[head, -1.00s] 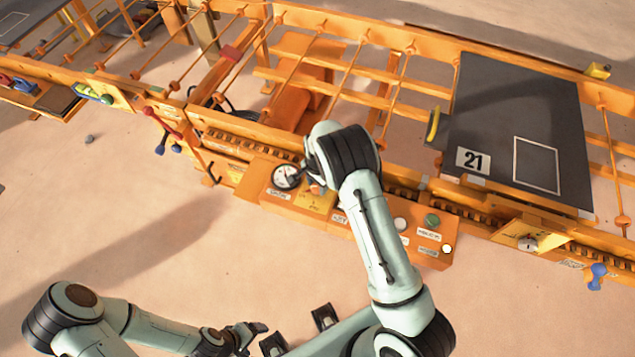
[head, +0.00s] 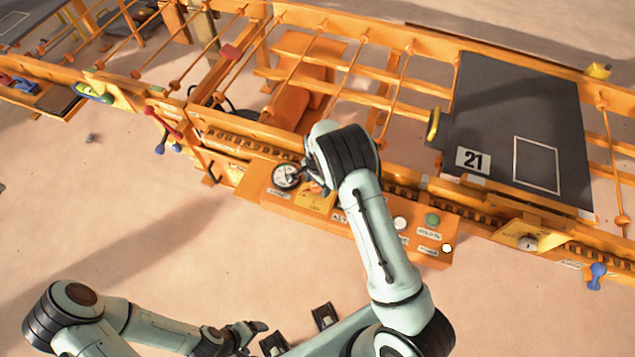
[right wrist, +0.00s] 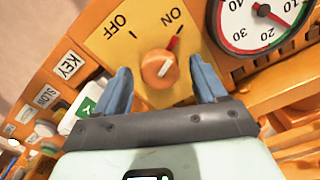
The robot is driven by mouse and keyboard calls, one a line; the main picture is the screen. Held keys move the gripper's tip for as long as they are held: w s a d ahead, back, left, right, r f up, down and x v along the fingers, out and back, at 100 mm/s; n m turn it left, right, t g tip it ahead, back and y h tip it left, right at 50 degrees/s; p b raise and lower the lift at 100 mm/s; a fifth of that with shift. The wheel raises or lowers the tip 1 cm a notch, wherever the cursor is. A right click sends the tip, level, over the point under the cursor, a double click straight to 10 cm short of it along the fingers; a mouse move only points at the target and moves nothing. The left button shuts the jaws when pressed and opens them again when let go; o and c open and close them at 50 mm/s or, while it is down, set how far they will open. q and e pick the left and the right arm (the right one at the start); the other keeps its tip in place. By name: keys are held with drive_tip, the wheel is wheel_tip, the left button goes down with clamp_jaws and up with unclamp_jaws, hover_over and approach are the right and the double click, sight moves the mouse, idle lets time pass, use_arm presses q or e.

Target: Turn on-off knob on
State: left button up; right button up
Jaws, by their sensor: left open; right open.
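The orange on-off knob (right wrist: 160,68) sits on a yellow plate (right wrist: 108,42) marked OFF and ON in the right wrist view. A red pointer beside the knob is directed to the ON mark. My right gripper (right wrist: 160,74) is open, its blue fingers on either side of the knob with visible gaps. In the head view the yellow plate (head: 314,200) shows on the orange console, and my right arm hides the knob and most of that gripper. My left gripper (head: 256,334) is open, low in the head view, away from the console.
A round dial gauge (right wrist: 262,22) is close to the right finger. The console (head: 340,217) also carries a white button (head: 400,223) and a green button (head: 432,219). A dark plate marked 21 (head: 520,115) lies on the orange frame.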

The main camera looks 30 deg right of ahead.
sight(317, 186)
wheel_tip(317, 186, up, 13)
drive_tip(key=shift+r+p, duration=0.2)
drive_tip(key=shift+p, duration=0.2)
idle(0.5)
